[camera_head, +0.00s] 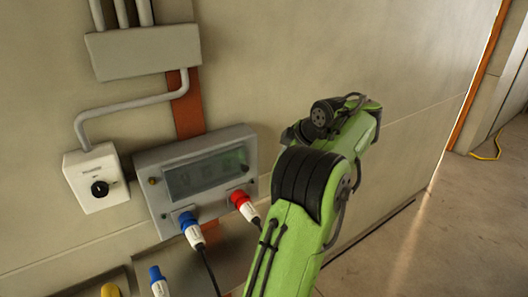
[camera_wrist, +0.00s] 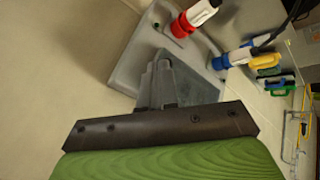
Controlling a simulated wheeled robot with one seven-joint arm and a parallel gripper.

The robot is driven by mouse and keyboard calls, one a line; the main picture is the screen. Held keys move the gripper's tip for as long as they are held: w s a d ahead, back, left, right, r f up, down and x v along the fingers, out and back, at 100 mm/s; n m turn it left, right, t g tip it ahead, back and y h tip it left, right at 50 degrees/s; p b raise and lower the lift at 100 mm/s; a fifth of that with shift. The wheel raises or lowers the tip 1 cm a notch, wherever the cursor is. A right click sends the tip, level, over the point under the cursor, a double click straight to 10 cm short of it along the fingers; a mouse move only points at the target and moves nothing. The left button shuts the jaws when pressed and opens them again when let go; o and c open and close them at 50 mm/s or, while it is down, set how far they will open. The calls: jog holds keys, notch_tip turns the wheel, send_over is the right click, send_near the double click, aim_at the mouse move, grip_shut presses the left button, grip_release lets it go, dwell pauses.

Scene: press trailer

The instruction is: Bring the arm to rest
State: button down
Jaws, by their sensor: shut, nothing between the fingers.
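My arm (camera_head: 310,185) is green with black joints and reaches up in front of the wall in the head view. It bends at the elbow, and its far end is turned toward the wall. My gripper (camera_wrist: 161,62) shows in the wrist view with its grey fingers together and nothing between them. It points toward the grey panel box (camera_wrist: 130,68); I cannot tell the gap between them. In the head view my gripper is hidden behind the arm.
The panel box (camera_head: 160,208) holds a blue plug (camera_head: 190,229) and a red plug (camera_head: 243,206) with cables. A white switch box (camera_head: 84,163) with a black knob is left of it. A grey conduit box (camera_head: 142,51) is above. Open floor (camera_head: 400,250) lies at right.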

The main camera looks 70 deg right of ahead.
jog(key=shift+w+f, duration=0.15)
jog(key=shift+w, duration=0.05)
